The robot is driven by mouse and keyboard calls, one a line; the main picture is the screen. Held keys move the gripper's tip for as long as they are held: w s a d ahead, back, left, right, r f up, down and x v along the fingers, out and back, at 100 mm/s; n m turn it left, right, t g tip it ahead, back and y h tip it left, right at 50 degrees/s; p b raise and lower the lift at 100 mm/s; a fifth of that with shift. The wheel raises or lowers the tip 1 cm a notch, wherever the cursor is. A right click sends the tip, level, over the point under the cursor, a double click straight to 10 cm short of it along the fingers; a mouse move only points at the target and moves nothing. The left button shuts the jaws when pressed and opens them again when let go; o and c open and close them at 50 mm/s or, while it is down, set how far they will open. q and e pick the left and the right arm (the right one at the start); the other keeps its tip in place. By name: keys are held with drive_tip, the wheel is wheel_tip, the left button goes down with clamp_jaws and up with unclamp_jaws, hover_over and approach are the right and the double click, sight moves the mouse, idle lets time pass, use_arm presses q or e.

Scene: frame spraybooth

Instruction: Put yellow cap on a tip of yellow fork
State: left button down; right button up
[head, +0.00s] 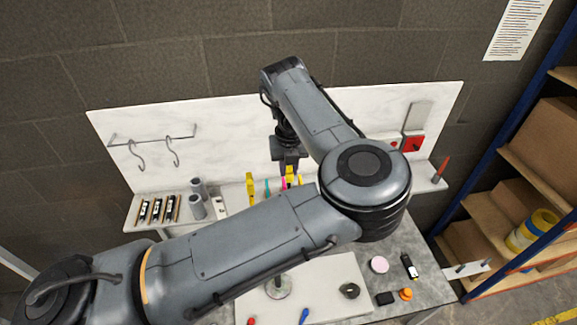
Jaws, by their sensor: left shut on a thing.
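My left gripper (288,166) is above the back shelf at the foot of the white back panel, seen small and partly dark. It is shut on a small yellow piece (290,175) that shows right at its fingertips; whether this is the cap or part of a fork, I cannot tell. Another yellow piece (250,187) stands upright to the left of the gripper. A pink piece (284,184) and a teal piece (267,188) are between them. My own left arm hides the area in front of and below these. My right gripper is out of view.
Grey cylinders (197,198) and a rack of dark items (157,210) are on the shelf's left. Hooks (174,152) hang on the panel. A pink disc (379,264), a black ring (350,290) and an orange knob (405,294) lie at the front right of the bench.

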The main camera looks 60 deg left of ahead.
sight(289, 175)
use_arm(q)
drive_tip(key=shift+f+b, duration=1.1)
drive_tip(key=shift+f, duration=0.5)
drive_tip(key=c, duration=0.9)
unclamp_jaws()
